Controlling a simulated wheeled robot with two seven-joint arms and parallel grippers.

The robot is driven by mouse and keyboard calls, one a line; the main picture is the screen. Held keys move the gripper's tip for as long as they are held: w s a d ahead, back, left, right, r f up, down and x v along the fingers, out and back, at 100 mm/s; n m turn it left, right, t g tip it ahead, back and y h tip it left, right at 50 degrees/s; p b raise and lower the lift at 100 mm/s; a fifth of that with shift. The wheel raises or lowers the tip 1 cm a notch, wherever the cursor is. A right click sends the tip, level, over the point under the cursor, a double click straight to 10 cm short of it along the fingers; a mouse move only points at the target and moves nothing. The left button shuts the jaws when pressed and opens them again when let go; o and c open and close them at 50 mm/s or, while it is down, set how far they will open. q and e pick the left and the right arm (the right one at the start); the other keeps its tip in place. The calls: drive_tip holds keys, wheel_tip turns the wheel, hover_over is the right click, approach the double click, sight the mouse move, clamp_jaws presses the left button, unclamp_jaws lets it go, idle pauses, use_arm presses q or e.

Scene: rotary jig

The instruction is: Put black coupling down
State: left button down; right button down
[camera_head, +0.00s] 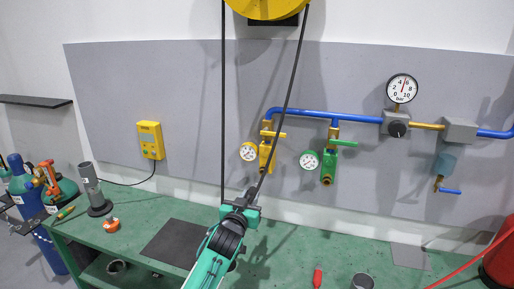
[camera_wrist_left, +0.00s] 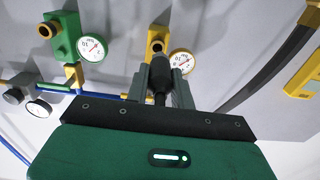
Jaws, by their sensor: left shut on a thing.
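The black coupling (camera_wrist_left: 160,78) is upright between the two fingers of my left gripper (camera_wrist_left: 161,84) in the left wrist view. The left gripper is shut on it. In the head view, my left gripper (camera_head: 244,203) is above the green workbench, in front of the wall panel, and largely hides the coupling. A black hose (camera_head: 285,110) runs from the yellow reel (camera_head: 268,8) at the top down to the gripper area; it also shows in the left wrist view (camera_wrist_left: 270,75). My right gripper is not in view.
The green bench (camera_head: 285,250) carries a dark mat (camera_head: 173,243), an orange item (camera_head: 111,225), a grey cylinder (camera_head: 92,185), a red item (camera_head: 317,278) and a grey cup (camera_head: 362,281). A yellow valve (camera_head: 266,154) and a green valve (camera_head: 327,166) are on the wall behind.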

use_arm(q)
drive_tip(key=s+a+f+n+y, duration=0.1)
drive_tip(key=s+a+f+y, duration=0.1)
drive_tip(key=s+a, duration=0.4)
drive_tip(key=s+a+f+n+y+b, duration=0.1)
drive_tip(key=s+a+f, duration=0.3)
drive_tip(key=s, duration=1)
drive_tip(key=s+a+f+n+y, duration=0.1)
drive_tip(key=s+a+f, duration=0.3)
drive_tip(key=s+a, duration=0.5)
drive_tip(key=shift+s+a+n+t+y+b, duration=0.35)
drive_tip(key=shift+s+y, duration=0.45)
drive_tip(key=shift+s, duration=0.3)
drive_tip(key=shift+d, duration=0.15)
